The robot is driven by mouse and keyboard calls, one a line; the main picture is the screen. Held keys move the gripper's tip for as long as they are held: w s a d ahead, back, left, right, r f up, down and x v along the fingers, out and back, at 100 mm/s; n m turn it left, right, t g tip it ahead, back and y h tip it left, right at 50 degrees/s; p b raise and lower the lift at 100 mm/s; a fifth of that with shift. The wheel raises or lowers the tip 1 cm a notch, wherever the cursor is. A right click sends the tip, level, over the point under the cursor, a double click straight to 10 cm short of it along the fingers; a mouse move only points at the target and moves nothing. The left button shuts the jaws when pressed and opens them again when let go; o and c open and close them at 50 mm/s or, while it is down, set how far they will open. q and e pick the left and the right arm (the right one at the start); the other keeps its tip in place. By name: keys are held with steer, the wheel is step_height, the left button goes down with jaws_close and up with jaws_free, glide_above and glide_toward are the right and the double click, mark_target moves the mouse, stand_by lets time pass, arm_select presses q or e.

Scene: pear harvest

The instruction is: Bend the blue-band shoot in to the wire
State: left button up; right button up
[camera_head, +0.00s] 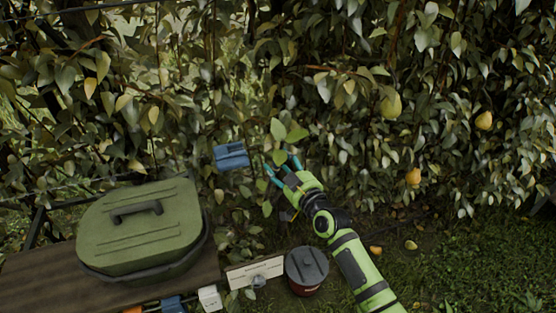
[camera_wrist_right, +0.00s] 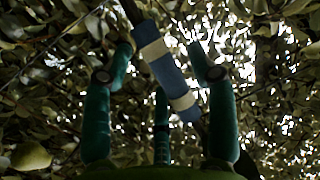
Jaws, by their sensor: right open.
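In the head view my right gripper (camera_head: 281,168) is at the foliage wall, below a few bright green leaves (camera_head: 290,132). The band is not clearly seen there. A thin dark line (camera_head: 90,8), possibly the wire, crosses the top left. My left gripper is not in view.
A blue block-like object (camera_head: 232,156) hangs just left of my right gripper. A green lidded box (camera_head: 140,222) stands on a wooden bench (camera_head: 40,285). Pears (camera_head: 391,105) hang at right; grass lies lower right.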

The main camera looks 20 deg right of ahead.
steer(key=shift+w+a, duration=0.15)
steer(key=shift+w, duration=0.55)
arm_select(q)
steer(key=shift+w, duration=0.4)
